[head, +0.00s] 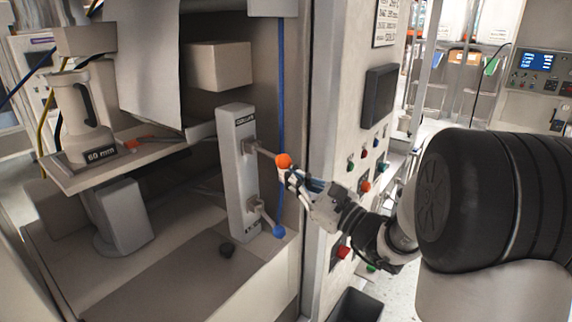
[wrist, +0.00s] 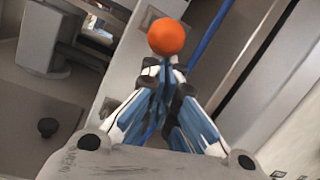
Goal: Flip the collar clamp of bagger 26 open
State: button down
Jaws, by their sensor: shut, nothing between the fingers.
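A pale upright lever box (head: 238,180) stands inside the bagger, with a small dark label at its top that I cannot read for certain. An upper lever ends in an orange ball (head: 283,161), and a lower lever ends in a blue ball (head: 279,232). My gripper (head: 290,178) is shut and empty, with its fingertips right at the orange ball. In the wrist view the orange ball (wrist: 166,37) is just beyond the closed fingertips (wrist: 160,68); I cannot tell whether they touch. Which lever works the collar clamp is not readable.
A shelf marked 60 mm (head: 103,154) carries a pale collar piece (head: 75,110) at left. A black knob (head: 227,249) sits on the deck. A panel with coloured buttons (head: 365,163) and a dark screen (head: 381,95) stands close to the right of my gripper.

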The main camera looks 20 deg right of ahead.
notch_tip(320, 180, up, 8)
jog(key=g+h+p, duration=0.4)
jog(key=g+p, duration=0.3)
jog(key=p, duration=1.1)
jog(key=shift+s+d+f+n+p, duration=0.15)
jog(key=shift+s+d+n+p, duration=0.15)
jog(key=shift+s+n, duration=0.15)
jog(key=shift+p, duration=0.3)
